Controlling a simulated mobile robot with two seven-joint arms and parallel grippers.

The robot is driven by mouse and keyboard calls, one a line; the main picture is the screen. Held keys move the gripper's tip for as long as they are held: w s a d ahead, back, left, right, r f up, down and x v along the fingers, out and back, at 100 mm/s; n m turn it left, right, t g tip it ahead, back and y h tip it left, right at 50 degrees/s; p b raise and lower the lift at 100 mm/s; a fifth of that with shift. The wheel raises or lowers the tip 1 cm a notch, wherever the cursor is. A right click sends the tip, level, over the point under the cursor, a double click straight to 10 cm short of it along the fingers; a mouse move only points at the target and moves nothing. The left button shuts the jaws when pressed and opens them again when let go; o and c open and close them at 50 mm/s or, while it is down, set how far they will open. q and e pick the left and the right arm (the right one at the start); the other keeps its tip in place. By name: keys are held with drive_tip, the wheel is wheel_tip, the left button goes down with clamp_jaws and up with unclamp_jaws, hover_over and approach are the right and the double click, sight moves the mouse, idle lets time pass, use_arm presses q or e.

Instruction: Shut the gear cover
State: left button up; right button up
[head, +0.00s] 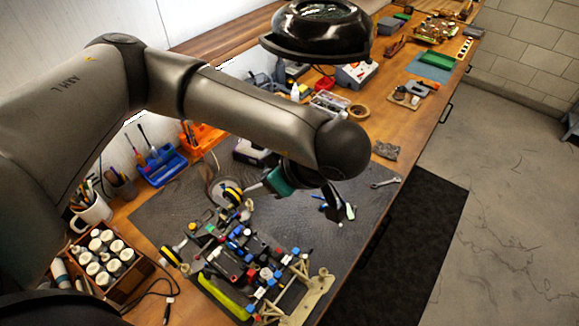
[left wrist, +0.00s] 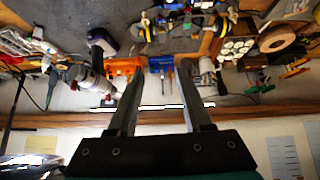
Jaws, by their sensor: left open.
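The RC car chassis (head: 240,262) lies on the dark work mat, with red, blue and black parts and yellow-hubbed wheels. I cannot make out the gear cover or its position among these small parts. My left gripper (head: 341,207) hangs above the mat, to the upper right of the chassis and apart from it. In the left wrist view, its two fingers (left wrist: 160,75) are spread with nothing between them. Part of the chassis (left wrist: 187,14) shows at the top edge of that view. My right gripper is not in view.
A wooden box of white-capped jars (head: 133,287) stands left of the mat (head: 150,215). A blue tool holder (head: 160,167) and orange bin stand along the wall. A wrench (head: 385,183) lies on the bench near its front edge. The mat right of the chassis is mostly clear.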

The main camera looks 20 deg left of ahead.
use_arm(q)
drive_tip(key=b+v, duration=0.1)
drive_tip(key=v, duration=0.9)
drive_tip(key=shift+f, duration=0.1)
drive_tip(key=shift+c, duration=0.8)
